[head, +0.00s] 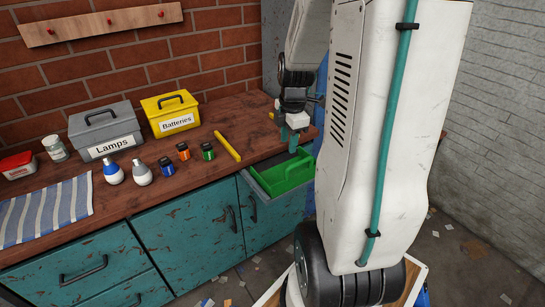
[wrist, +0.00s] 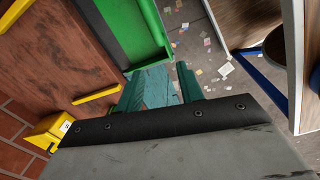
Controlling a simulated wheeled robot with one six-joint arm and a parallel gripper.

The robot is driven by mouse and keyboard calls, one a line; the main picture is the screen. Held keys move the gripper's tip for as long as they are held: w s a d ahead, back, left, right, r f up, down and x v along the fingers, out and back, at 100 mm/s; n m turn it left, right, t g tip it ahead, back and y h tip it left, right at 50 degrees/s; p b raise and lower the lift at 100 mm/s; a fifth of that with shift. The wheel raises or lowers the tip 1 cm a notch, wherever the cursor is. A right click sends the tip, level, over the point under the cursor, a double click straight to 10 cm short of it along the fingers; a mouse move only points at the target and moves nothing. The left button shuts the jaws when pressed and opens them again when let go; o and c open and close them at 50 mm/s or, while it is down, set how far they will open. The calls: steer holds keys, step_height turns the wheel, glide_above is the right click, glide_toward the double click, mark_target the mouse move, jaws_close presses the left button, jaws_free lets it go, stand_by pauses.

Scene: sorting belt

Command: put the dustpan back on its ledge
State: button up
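I cannot make out a dustpan for certain in either view. My gripper (head: 292,130) hangs at the right end of the wooden counter, above and beside a green open container (head: 287,174). In the wrist view, the two teal fingers of my gripper (wrist: 163,86) stand apart, with teal cabinet and floor showing between them and nothing visibly held. The green container also shows in the wrist view (wrist: 140,30), beyond the fingers. I cannot tell which surface is the dustpan's ledge.
A yellow bar (head: 227,146) lies near the gripper. Litter covers the floor (head: 455,245). My arm hides the area behind it.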

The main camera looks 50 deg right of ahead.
steer(key=s+a+r+m, duration=0.1)
steer(key=a+r+m, duration=0.2)
steer(key=a+r, duration=0.3)
steer(key=s+a+r+m, duration=0.1)
steer(key=a+r+m, duration=0.15)
steer(key=a, duration=0.55)
steer(key=s+a+r+m, duration=0.5)
steer(key=s+a+m, duration=0.2)
steer(key=s+a, duration=0.4)
steer(key=shift+a+r+m, duration=0.2)
steer(key=shift+r+m, duration=0.15)
steer(key=shift+r, duration=0.05)
